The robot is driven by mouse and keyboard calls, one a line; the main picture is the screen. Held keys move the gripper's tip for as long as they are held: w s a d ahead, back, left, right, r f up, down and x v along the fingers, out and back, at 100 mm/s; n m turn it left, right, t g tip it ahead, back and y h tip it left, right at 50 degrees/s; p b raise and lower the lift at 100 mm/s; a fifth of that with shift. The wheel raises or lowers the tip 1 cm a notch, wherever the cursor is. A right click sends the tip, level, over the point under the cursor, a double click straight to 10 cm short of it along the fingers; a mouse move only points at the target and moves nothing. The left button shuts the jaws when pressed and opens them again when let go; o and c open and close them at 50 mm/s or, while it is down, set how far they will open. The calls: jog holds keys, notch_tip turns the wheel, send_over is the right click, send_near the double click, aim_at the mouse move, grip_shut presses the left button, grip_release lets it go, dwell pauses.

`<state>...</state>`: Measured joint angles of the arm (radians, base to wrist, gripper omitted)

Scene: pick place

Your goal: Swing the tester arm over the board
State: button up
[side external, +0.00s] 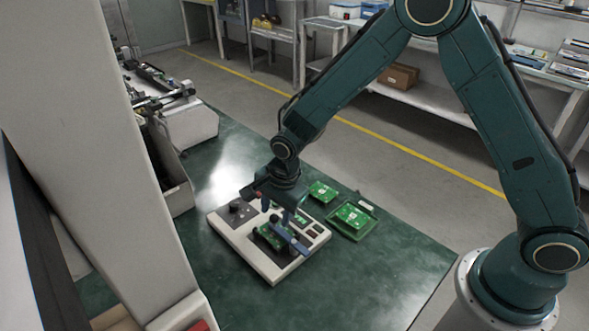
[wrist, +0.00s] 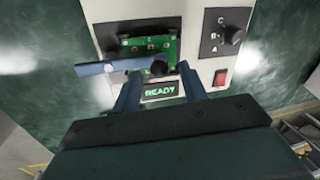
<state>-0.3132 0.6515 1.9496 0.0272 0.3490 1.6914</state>
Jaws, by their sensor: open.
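The tester (side external: 240,241) is a pale box on the green table, with a green board (side external: 268,237) set in its top; the board also shows in the wrist view (wrist: 148,46). The blue tester arm (side external: 291,239) lies across one edge of the board. In the wrist view the tester arm (wrist: 97,69) reaches in from the left and ends near a black knob (wrist: 158,68). My gripper (side external: 279,212) is open, its fingers low over the tester. In the wrist view my gripper's fingertips (wrist: 158,76) stand either side of the knob; contact cannot be told.
The tester has a lit READY display (wrist: 160,90), a dial marked A, B, C (wrist: 232,36) and a red switch (wrist: 220,77). A loose green board (side external: 322,191) and a tray (side external: 371,232) holding another board lie to the right. A grey bin (side external: 172,165) stands left.

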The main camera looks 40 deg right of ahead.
aim_at(285, 231)
notch_tip(285, 231, up, 13)
jog(key=s, duration=0.2)
jog(key=shift+s+d, duration=0.2)
jog(key=shift+s, duration=0.05)
dwell(0.6)
jog(key=s+d+r+n+t, duration=0.2)
jog(key=s+d+r+n, duration=0.65)
jog(key=s+r, duration=0.25)
jog(key=s+d+r+n, duration=0.1)
jog(key=s+d+n, duration=0.1)
jog(key=s, duration=0.4)
jog(key=s+d+r+n+t, duration=0.1)
jog(key=s+d+n, duration=0.2)
jog(key=s+n, duration=0.2)
jog(key=s, duration=0.2)
jog(key=shift+s, duration=0.3)
jog(key=shift+o, duration=0.5)
jog(key=shift+n, duration=0.25)
